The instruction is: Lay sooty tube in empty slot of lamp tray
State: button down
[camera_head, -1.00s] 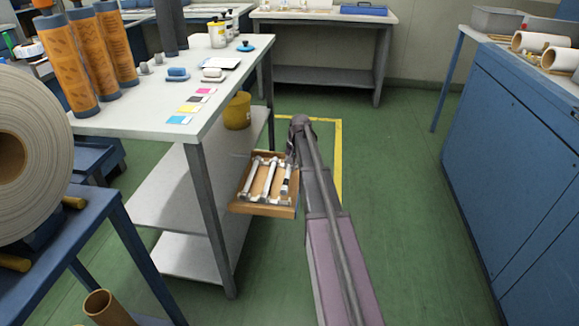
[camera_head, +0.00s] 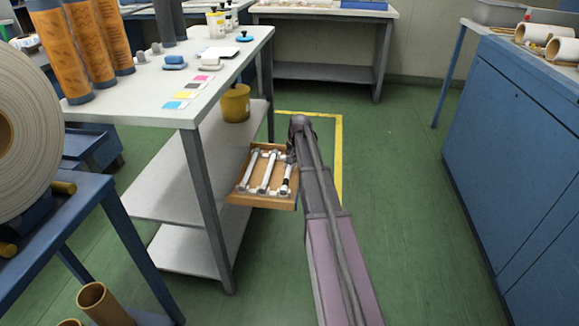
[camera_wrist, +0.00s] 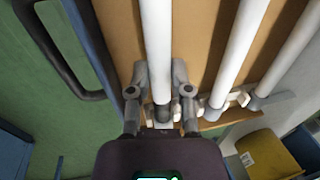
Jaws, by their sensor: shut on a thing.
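The lamp tray (camera_head: 240,200) is a shallow orange-brown wooden tray beside the grey table's shelves. Two white tubes lie across it, the left tube (camera_head: 248,168) and the middle tube (camera_head: 267,172); they also show in the wrist view (camera_wrist: 238,45). The sooty tube (camera_wrist: 157,45) is white with a dark end and lies lengthwise over the tray's remaining side, parallel to the others. My gripper (camera_wrist: 160,78) is shut on it near the dark end. A pale holder sits by that end; I cannot tell whether the tube is seated. In the head view my arm partly hides this side.
A yellow bucket (camera_head: 235,103) stands on the shelf behind the tray. The grey table (camera_head: 215,75) is close on the left, a blue cabinet (camera_head: 530,150) on the right. Green floor (camera_head: 400,200) between my arm and the cabinet is clear. A large paper roll (camera_head: 25,140) is at far left.

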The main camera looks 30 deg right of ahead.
dwell(0.3)
jog(key=shift+c, duration=2.3)
grip_release()
jog(key=shift+r, duration=0.15)
notch_tip(320, 180, up, 5)
jog(key=p, duration=0.5)
jog(key=shift+f, duration=0.2)
jog(key=s+a+r+m+p, duration=0.1)
jog(key=s+r+p, duration=0.3)
jog(key=r+p, duration=0.8)
jog(key=s+a+r+m+p, duration=0.1)
jog(key=s+r+p, duration=0.3)
jog(key=r+p, duration=0.7)
jog(key=shift+s+a+r+p, duration=0.15)
jog(key=shift+a+r+p, duration=0.3)
jog(key=shift+a, duration=0.35)
